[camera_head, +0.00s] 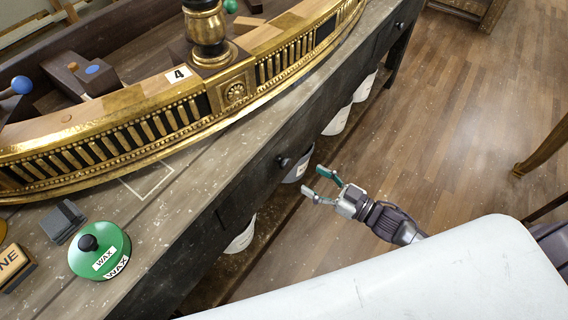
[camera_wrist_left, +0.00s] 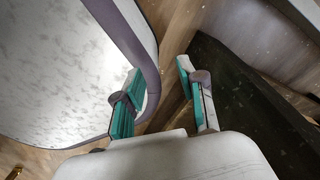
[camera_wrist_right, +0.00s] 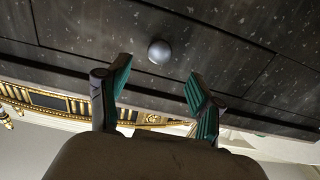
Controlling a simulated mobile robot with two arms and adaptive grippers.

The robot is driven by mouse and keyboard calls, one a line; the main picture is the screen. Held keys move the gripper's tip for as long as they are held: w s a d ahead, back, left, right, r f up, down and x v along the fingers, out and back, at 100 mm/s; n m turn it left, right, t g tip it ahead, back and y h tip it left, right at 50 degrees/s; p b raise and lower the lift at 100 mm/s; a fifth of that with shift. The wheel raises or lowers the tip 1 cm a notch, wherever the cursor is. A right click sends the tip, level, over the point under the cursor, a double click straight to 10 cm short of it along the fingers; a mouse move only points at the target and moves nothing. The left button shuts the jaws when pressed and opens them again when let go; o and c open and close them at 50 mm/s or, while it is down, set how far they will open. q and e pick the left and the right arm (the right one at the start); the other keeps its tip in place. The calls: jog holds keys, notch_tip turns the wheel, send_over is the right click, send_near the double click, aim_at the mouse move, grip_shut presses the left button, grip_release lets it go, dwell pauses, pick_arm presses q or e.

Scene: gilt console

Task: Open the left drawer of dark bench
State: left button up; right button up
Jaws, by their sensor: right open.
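The dark bench (camera_head: 185,242) runs diagonally across the head view, its front facing my right arm. A round dark knob (camera_head: 284,162) sits on one drawer front, and another knob (camera_head: 399,25) is farther up the bench. My right gripper (camera_head: 313,182) is open and empty, a little in front of the nearer knob and apart from it. In the right wrist view, a round knob (camera_wrist_right: 160,51) on the speckled dark front shows just beyond and between the open fingers (camera_wrist_right: 158,82). My left gripper (camera_wrist_left: 158,82) is open and empty in its wrist view; the head view does not show it.
A gilt curved piece (camera_head: 130,125) lies on the benchtop. A green wax tin (camera_head: 100,250) and a grey block (camera_head: 62,222) stand near it. Pale buckets (camera_head: 336,121) sit under the bench. Wooden floor (camera_head: 470,110) is clear at right.

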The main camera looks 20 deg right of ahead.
aim_at(288, 165)
jog(key=x, duration=0.8)
jog(key=shift+w+a, duration=0.1)
jog(key=shift+w, duration=0.05)
pick_arm(q)
jog(key=shift+s+a+r, duration=0.1)
jog(key=shift+s, duration=0.55)
pick_arm(e)
jog(key=shift+w+a, duration=0.45)
jog(key=shift+w, duration=0.1)
jog(key=shift+c, duration=0.2)
pick_arm(q)
jog(key=shift+w, duration=0.1)
pick_arm(e)
grip_shut()
